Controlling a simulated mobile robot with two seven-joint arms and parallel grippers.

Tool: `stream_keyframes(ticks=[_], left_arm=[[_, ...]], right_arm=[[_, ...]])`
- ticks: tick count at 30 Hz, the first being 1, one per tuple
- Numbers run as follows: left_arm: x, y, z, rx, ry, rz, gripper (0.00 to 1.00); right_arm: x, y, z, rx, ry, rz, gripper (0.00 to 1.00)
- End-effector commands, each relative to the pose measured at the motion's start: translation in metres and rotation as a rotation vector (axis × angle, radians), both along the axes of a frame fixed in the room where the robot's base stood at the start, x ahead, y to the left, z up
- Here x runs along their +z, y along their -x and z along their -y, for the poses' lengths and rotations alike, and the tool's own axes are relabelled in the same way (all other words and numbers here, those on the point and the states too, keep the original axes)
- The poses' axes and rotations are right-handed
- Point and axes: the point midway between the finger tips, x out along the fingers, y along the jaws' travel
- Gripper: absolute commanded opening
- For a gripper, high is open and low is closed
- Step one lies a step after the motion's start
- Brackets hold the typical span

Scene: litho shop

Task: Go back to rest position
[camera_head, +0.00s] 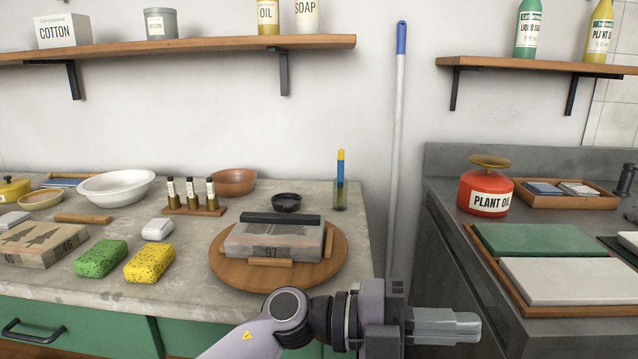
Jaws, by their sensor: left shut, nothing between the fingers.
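My left gripper (478,327) is in the lower middle right of the head view. Its arm comes in from the bottom left, and its fingers point right. The fingers are shut with nothing between them. It hangs in front of the gap between the left worktop (355,235) and the grey counter (448,190), apart from everything around it. My right gripper does not show.
A round wooden board (225,262) with a litho stone (262,240) sits near the left worktop's right end. A mop handle (399,130) leans on the wall in the gap. A wooden tray (490,262) with slabs lies on the right counter, near the red oil can (480,190).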

Motion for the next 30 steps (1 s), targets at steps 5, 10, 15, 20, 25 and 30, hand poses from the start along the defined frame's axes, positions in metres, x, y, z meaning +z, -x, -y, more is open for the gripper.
stream_keyframes(ticks=[5, 10, 15, 20, 25, 30], left_arm=[[-0.002, -0.020, -0.032, 0.186, 0.255, -0.246, 0.00], [-0.025, -0.045, -0.076, 0.403, 0.428, -0.480, 0.00], [-0.075, -0.064, -0.133, 0.655, 0.535, -0.727, 0.00], [-0.140, -0.063, -0.189, 0.900, 0.569, -0.964, 0.00], [-0.217, -0.035, -0.247, 1.152, 0.532, -1.215, 0.00], [-0.285, 0.015, -0.295, 1.360, 0.441, -1.445, 0.00]], right_arm=[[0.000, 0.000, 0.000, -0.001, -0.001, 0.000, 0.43], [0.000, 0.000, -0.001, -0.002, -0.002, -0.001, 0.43], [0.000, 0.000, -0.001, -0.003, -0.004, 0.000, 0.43], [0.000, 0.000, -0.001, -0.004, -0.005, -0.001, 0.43], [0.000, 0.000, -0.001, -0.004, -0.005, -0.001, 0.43], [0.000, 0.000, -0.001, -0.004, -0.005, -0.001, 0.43]])
